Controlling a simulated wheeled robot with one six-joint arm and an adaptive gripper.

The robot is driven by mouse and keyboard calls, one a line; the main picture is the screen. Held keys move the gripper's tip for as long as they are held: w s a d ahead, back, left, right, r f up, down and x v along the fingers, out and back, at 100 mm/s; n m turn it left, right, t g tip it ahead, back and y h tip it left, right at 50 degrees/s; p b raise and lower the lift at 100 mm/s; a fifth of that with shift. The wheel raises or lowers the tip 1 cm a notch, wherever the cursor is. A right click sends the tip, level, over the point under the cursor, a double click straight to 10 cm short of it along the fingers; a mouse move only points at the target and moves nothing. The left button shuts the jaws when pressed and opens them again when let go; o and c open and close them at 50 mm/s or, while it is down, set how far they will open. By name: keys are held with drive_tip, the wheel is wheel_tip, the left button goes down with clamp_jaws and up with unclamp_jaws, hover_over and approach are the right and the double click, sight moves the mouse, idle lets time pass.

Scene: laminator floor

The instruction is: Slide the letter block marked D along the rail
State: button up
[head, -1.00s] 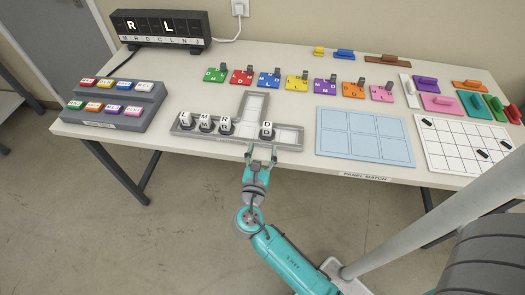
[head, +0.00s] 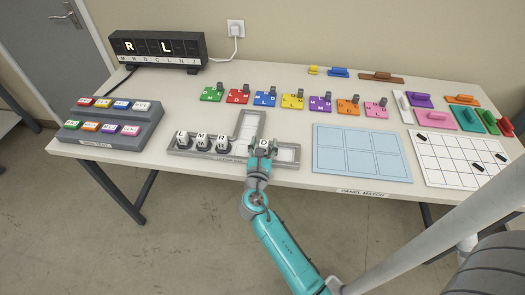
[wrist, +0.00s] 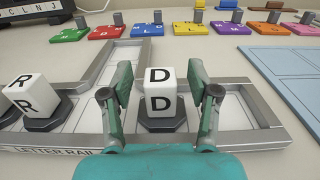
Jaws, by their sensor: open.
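The letter block marked D (wrist: 160,92) is a white cube with black letters on a dark base. It sits upright on the grey letter rail (wrist: 250,139), to the right of where the rail's upright branch joins. The D block also shows in the head view (head: 263,143), partly covered by my gripper. My gripper (wrist: 160,98) is open, with one finger on each side of the block and a small gap on both sides. Three more blocks, L (head: 183,139), M (head: 202,142) and R (head: 222,143), stand on the rail's left part.
A row of coloured lettered tiles with grey grips, such as the blue one (head: 265,97), lies behind the rail. A light blue panel board (head: 361,154) is to the right. A grey button console (head: 110,123) stands left. A letter display (head: 158,49) is at the back left.

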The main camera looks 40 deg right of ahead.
drive_tip(key=shift+d, duration=0.1)
clamp_jaws()
drive_tip(key=shift+w, duration=0.15)
